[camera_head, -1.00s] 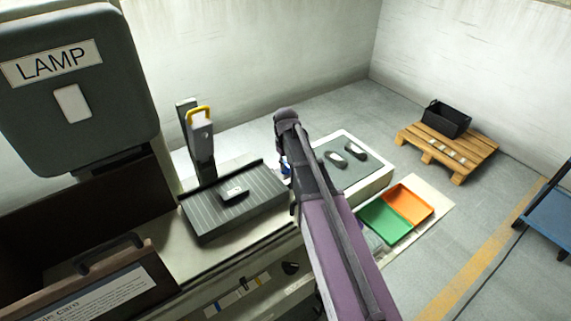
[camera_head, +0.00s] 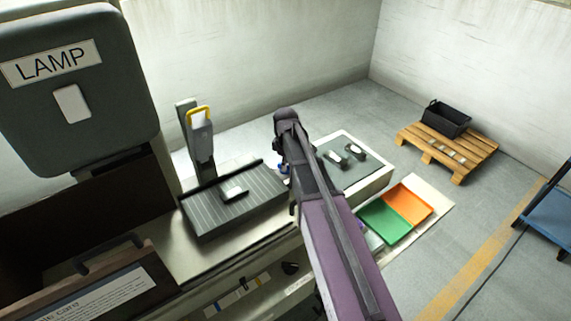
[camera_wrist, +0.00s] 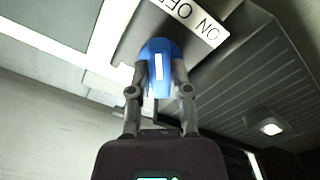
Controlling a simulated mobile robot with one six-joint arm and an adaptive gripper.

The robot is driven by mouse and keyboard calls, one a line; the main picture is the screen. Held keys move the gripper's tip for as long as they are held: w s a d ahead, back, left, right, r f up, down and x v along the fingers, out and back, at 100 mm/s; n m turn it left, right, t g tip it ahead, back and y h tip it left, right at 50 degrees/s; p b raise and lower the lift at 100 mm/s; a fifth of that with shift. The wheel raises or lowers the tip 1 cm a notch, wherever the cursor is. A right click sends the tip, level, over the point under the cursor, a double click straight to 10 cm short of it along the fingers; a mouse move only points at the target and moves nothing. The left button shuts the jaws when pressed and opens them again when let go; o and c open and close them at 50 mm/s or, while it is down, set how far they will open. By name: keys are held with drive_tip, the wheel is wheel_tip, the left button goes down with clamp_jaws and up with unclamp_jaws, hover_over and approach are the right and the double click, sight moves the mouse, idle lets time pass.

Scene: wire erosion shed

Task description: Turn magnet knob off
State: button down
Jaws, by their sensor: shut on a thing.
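The magnet knob (camera_wrist: 158,55) is blue with a white bar and shows in the wrist view, at the end of the dark ridged magnet block (camera_wrist: 225,85). My gripper (camera_wrist: 160,72) has a finger on each side of the knob and is shut on it. A white label (camera_wrist: 195,18) beside the knob reads ON and OFF upside down, partly cut by the frame's top. A small patch of blue (camera_head: 284,168) shows beside the arm.
A small dark and pale part (camera_head: 234,193) lies on the block. An upright holder with a yellow handle (camera_head: 199,118) stands behind it. The large LAMP unit (camera_head: 75,90) is at left. Green (camera_head: 383,220) and orange (camera_head: 408,204) trays lie right of my arm.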

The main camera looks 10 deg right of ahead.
drive_tip(key=shift+n, duration=0.8)
drive_tip(key=c, duration=0.6)
unclamp_jaws()
drive_tip(key=shift+o, duration=0.2)
drive_tip(key=shift+m, duration=0.3)
